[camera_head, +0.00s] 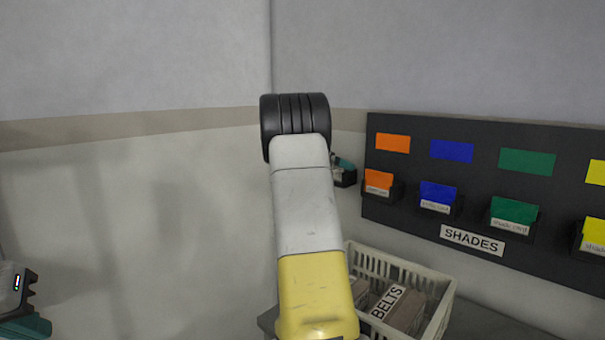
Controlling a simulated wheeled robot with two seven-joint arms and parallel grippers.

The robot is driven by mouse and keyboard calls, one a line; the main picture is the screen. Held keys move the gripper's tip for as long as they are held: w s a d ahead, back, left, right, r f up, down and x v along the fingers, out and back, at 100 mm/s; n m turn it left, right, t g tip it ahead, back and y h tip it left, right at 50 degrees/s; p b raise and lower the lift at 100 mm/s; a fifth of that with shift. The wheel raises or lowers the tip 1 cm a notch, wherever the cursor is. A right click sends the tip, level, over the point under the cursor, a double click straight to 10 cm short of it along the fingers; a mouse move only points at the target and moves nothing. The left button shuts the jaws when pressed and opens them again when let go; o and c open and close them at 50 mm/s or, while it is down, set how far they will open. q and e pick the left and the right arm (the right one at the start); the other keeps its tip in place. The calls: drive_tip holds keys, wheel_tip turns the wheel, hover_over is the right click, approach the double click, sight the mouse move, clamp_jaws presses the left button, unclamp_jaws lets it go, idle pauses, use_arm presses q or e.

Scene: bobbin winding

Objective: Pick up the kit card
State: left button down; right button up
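I cannot make out a card labelled as the kit card. Small cards labelled as shade cards stand in holders on the dark board: an orange card (378,180), a blue card (437,193), a green card (513,210) and a yellow card (594,233). My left gripper (30,303) shows in part at the lower left edge, cut off by the frame, well away from the cards. A small black and teal part (344,170), apparently of my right gripper, shows behind my raised arm, left of the orange card. Neither gripper's opening can be judged.
A dark board (400,215) marked SHADES (472,240) is at the right wall, with coloured patches above the holders. A cream basket (438,300) holding brown boxes with a BELTS label (387,302) stands below it on a grey surface (490,325). My arm blocks the middle.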

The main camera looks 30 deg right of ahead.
drive_tip(key=c, duration=1.2)
